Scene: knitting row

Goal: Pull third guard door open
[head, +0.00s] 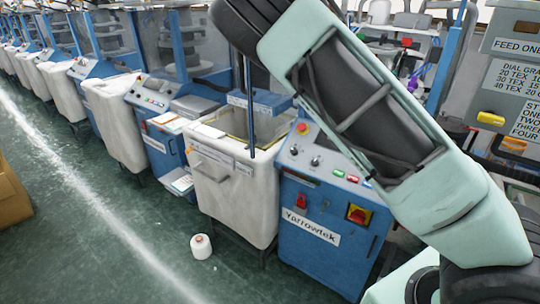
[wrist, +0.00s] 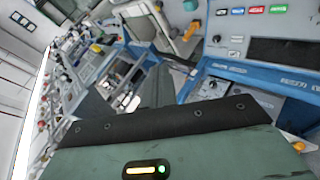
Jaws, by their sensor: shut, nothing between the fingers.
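In the head view a row of blue knitting machines runs back to the far left. Clear guard panels (head: 190,42) in blue frames stand above them, and another clear panel (head: 104,32) is further along. I cannot tell which one is the third guard door, and no door looks clearly open. My pale green arm crosses the right half and hides part of the nearest machine. My gripper (wrist: 155,88) shows in the wrist view beyond its dark bolted edge. It is shut and empty, apart from any door. It is out of the head view.
White bins (head: 232,200) stand before the machines. A blue control cabinet (head: 325,232) labelled Yarrowtek is close at the lower middle. A white yarn cone (head: 201,246) is on the green floor. A brown box (head: 12,190) is at the left edge. The floor aisle (head: 85,240) is otherwise clear.

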